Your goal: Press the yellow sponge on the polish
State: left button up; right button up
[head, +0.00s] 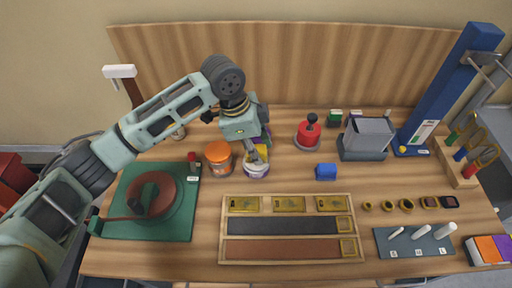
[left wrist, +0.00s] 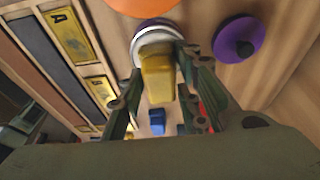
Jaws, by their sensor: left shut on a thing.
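My left gripper (head: 258,154) is shut on the yellow sponge (left wrist: 157,77), which sits between its fingers in the left wrist view. The sponge is over the mouth of an open jar with a pale rim (left wrist: 150,37), likely the polish. In the head view, this white and purple jar (head: 256,171) stands on the bench under the gripper. The gripper partly hides both. I cannot tell whether the sponge touches the polish inside. My right gripper is not in view.
An orange-lidded jar (head: 218,155) stands just left. A purple lid (left wrist: 239,39) lies close by in the left wrist view. A blue block (head: 326,172) and a red-based stamp (head: 308,134) are to the right. A wooden tray (head: 290,261) lies in front.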

aim_at(261, 148)
pick_arm(q)
jog(key=shift+f, duration=0.35)
dwell(1.1)
jog(key=shift+s+f+p, duration=0.1)
jog(key=shift+f+p, duration=0.05)
jog(key=shift+p, duration=0.2)
dwell(1.0)
notch_tip(261, 148, up, 7)
jog(key=p, duration=0.8)
dwell(0.4)
jog(key=shift+a, duration=0.1)
dwell(0.3)
